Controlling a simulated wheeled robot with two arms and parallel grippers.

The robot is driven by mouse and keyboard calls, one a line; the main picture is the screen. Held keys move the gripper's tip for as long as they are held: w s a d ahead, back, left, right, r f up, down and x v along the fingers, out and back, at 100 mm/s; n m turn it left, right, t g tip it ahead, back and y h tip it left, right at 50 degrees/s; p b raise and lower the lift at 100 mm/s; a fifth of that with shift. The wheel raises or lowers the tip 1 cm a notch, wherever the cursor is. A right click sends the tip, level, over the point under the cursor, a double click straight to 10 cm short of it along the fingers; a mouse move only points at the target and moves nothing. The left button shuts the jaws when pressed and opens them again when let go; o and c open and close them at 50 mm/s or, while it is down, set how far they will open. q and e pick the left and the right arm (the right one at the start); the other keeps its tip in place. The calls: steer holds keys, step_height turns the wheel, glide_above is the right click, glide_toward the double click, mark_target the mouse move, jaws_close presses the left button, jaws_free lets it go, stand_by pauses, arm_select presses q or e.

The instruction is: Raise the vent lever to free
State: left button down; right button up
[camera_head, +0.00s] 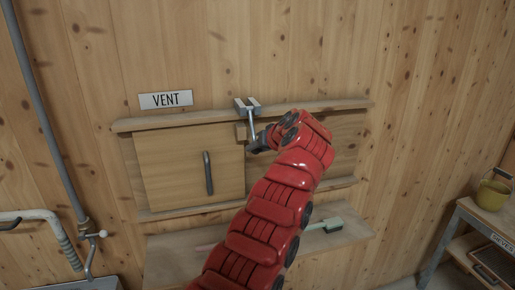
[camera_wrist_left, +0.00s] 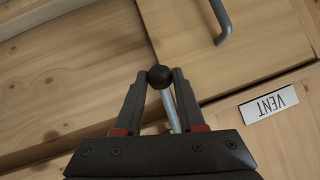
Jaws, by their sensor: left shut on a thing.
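The vent lever (camera_head: 252,124) is a thin metal rod below a grey metal bracket (camera_head: 247,105) on the upper rail, hanging nearly straight down. In the left wrist view its round black knob (camera_wrist_left: 160,76) sits between my fingertips, with the pale rod running back between the fingers. My left gripper (camera_head: 259,144) is shut on the lever at its knob end; it also shows in the left wrist view (camera_wrist_left: 162,82). My red arm hides part of the panel behind it. The VENT sign (camera_head: 166,100) is above the wooden panel (camera_head: 170,168). My right gripper is out of view.
The panel has a dark vertical handle (camera_head: 208,173). A lower shelf (camera_head: 170,261) holds a green-headed brush (camera_head: 326,225), partly behind my arm. Grey pipes (camera_head: 48,115) run along the left wall. A table (camera_head: 462,217) with a yellow-green bucket (camera_head: 492,195) stands at right.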

arm_select(q)
steer(key=shift+r, duration=0.1)
steer(key=c, duration=0.5)
jaws_free()
steer(key=b+v, duration=0.2)
steer(key=v, duration=1.5)
steer(key=shift+s+d, duration=0.1)
steer(key=shift+d, duration=0.05)
